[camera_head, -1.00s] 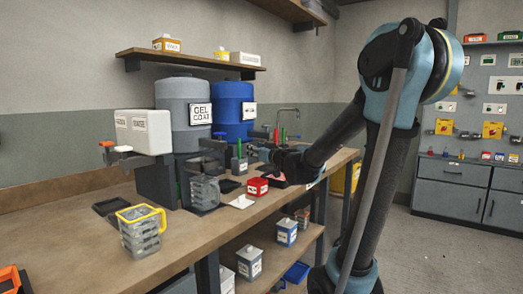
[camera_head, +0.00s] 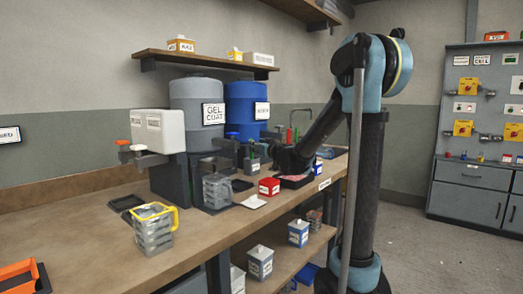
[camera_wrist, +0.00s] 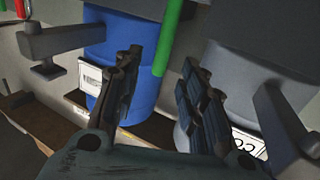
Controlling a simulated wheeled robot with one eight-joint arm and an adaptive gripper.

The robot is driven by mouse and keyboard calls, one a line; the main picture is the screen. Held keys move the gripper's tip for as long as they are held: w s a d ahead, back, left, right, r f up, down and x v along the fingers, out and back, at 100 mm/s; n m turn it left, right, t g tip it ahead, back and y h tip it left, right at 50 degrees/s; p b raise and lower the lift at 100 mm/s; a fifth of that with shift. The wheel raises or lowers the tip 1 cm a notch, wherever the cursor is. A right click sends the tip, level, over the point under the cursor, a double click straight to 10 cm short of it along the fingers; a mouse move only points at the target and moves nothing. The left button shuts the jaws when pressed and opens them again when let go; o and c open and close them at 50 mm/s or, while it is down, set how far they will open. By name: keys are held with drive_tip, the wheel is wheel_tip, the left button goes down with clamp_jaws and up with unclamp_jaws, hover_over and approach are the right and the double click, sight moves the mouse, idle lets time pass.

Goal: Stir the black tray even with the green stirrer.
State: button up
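A green stick (camera_wrist: 168,38), which looks like the stirrer, shows at the top middle of the wrist view, beyond my fingers and apart from them. In the head view, a green top (camera_head: 251,147) shows above a dark holder (camera_head: 252,163), left of my gripper (camera_head: 272,155). In the wrist view my gripper (camera_wrist: 160,95) has its two fingers apart with nothing between them. A black tray (camera_head: 297,185) with pinkish contents sits on the bench below my forearm, which partly covers it. Another flat dark tray (camera_head: 240,185) lies left of it.
Grey (camera_head: 197,105) and blue (camera_head: 246,105) drums stand behind on the bench (camera_head: 100,230). A red box (camera_head: 269,187), stacked clear cups (camera_head: 217,191) and a yellow-handled clear container (camera_head: 153,228) are nearby. A red and a green upright (camera_head: 292,135) stand farther back.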

drive_tip(key=shift+x, duration=3.25)
clamp_jaws()
drive_tip(key=shift+r, duration=5.55)
